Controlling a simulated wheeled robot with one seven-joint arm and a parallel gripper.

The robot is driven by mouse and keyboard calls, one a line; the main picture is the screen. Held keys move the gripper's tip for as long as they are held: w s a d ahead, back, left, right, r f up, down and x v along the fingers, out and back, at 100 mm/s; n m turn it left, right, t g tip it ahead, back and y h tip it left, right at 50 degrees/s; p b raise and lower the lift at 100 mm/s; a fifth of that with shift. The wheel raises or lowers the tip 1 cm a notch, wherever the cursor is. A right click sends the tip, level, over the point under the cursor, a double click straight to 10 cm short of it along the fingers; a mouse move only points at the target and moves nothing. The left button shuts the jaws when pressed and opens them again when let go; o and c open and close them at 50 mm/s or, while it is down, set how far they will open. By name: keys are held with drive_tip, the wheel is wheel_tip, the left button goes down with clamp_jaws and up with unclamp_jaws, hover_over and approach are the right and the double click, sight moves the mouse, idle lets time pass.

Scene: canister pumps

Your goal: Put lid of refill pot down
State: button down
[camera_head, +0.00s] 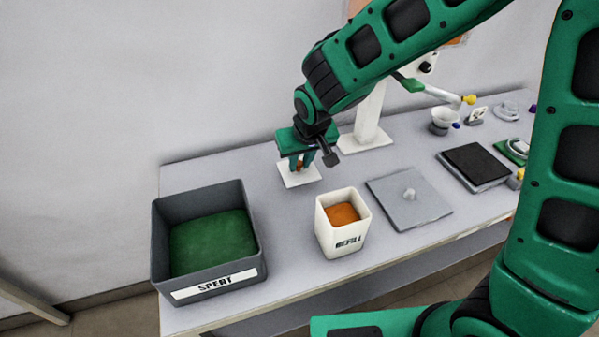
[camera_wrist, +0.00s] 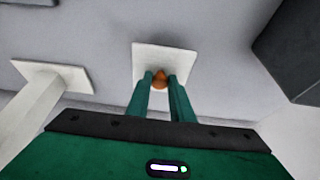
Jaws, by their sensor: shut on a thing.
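The lid is a white square plate (camera_head: 299,177) with an orange-brown knob. My gripper (camera_head: 300,165) is shut on the knob, with the plate below the fingertips. In the wrist view the lid (camera_wrist: 165,60) lies past the fingers, and my gripper (camera_wrist: 160,82) pinches the knob between both fingertips. The lid looks level and at or close to the table top; I cannot tell whether it touches. The refill pot (camera_head: 341,236) is a white square box marked REFILL, open at the top, with orange material inside. It stands in front and to the right of the lid.
A dark grey SPENT bin (camera_head: 208,282) with green contents stands at the left. A white post on a base plate (camera_head: 366,140) stands just right of the lid. A grey plate (camera_head: 408,213) and a dark square pad (camera_head: 473,164) lie further right. Table (camera_head: 230,168) around the lid is bare.

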sight(299, 172)
drive_tip(key=shift+a+f, duration=0.1)
drive_tip(key=shift+f, duration=1.9)
drive_tip(key=c, duration=1.6)
unclamp_jaws()
drive_tip(key=shift+f, duration=0.1)
drive_tip(key=shift+o, duration=0.2)
drive_tip(key=v, duration=1.2)
drive_tip(key=shift+s, duration=0.15)
